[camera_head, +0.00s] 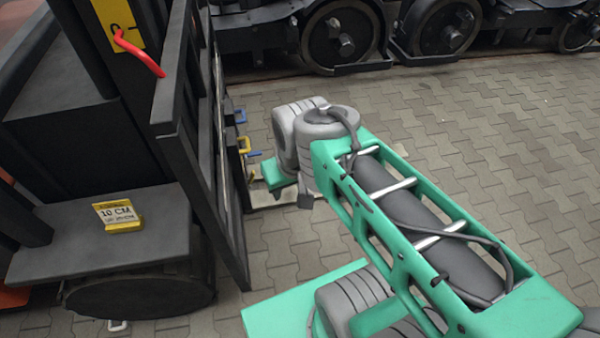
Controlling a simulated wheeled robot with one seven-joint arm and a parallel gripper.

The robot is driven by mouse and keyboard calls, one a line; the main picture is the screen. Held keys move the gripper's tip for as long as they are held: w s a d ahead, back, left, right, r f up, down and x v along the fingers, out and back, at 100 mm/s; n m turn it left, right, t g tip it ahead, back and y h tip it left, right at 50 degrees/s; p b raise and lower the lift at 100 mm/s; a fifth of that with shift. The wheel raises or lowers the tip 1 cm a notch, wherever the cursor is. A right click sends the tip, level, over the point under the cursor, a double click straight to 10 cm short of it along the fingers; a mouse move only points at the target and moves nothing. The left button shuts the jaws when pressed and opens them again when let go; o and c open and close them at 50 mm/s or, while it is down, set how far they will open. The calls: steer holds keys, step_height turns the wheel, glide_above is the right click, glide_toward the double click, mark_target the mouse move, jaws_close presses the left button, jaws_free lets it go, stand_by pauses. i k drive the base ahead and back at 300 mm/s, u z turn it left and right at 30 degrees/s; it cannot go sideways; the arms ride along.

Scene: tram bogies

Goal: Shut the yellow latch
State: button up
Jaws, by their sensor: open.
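A small yellow latch-like handle (244,145) shows at the right edge of a dark upright frame (190,110), left of my arm. It is small and seen nearly edge-on, so I cannot tell whether it is open or shut. My green and grey arm reaches from the lower right up to its grey joints, just right of this handle. I see no contact between the arm and the yellow handle.
Blue handles (240,116) sit near the yellow one. A dark forklift-like machine (90,150) fills the left, with a red lever (138,54) and a yellow "10 CM" sign (118,214). Wheeled bogies (342,38) stand at the back. Paved floor (530,130) is clear at right.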

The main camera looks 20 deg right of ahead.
mark_target(251, 178)
steer(key=z, duration=0.3)
steer(key=k, duration=0.45)
steer(key=z, duration=1.05)
steer(key=i, duration=1.1)
steer(key=u, duration=0.8)
steer(key=i, duration=0.8)
steer(key=u, duration=1)
steer(key=i, duration=0.3)
steer(key=u, duration=0.35)
